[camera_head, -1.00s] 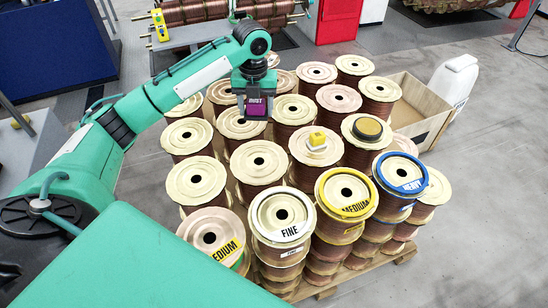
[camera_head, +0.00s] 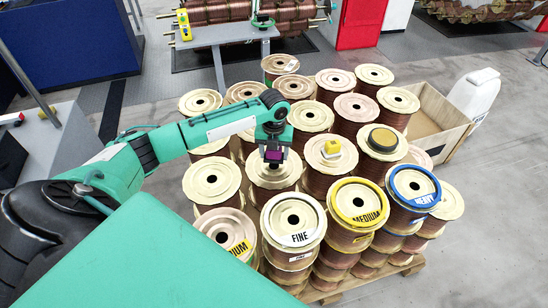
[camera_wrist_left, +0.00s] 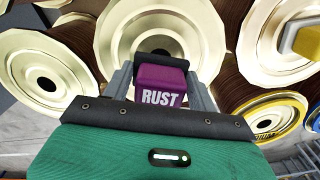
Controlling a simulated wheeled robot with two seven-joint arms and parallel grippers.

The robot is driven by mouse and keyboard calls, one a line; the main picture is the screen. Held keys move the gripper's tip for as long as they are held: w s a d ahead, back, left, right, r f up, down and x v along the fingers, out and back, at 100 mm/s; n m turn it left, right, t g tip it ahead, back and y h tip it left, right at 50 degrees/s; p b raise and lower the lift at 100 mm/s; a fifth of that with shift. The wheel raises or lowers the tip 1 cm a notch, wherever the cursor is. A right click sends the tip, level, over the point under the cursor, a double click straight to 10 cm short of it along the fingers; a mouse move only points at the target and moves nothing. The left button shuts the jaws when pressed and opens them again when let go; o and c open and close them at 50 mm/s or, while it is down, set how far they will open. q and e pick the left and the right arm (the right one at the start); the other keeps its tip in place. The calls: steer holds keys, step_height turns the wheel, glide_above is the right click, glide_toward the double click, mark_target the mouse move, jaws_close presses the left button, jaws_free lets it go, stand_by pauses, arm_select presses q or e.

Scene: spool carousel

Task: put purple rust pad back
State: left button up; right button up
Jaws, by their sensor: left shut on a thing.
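The purple rust pad (camera_head: 273,155) is a small purple block. In the left wrist view the pad (camera_wrist_left: 160,88) shows the word RUST and sits between the two grey fingers. My left gripper (camera_head: 273,158) is shut on it and holds it over a copper wire spool (camera_head: 272,175) in the middle of the stack. That spool's pale flange and part of its hole show behind the pad in the wrist view (camera_wrist_left: 200,40). I cannot tell the gap between pad and spool. My right gripper is not in view.
Spools labelled FINE (camera_head: 293,220), MEDIUM (camera_head: 357,203) and HEAVY (camera_head: 415,187) stand at the front. A yellow and white block (camera_head: 332,149) and a dark round disc (camera_head: 382,139) rest on other spools. An open wooden crate (camera_head: 455,133) and white jug (camera_head: 473,95) stand right.

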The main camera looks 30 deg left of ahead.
mark_target(274, 159)
arm_select(q)
step_height(274, 159, down, 3)
steer(key=shift+f, duration=0.15)
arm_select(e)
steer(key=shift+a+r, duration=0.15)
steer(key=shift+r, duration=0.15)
arm_select(q)
steer(key=shift+f, duration=0.15)
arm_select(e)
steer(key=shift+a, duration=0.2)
arm_select(q)
steer(key=o, duration=0.9)
steer(key=shift+o, duration=0.2)
step_height(274, 159, up, 12)
steer(key=shift+r+b, duration=0.2)
steer(key=shift+b, duration=0.5)
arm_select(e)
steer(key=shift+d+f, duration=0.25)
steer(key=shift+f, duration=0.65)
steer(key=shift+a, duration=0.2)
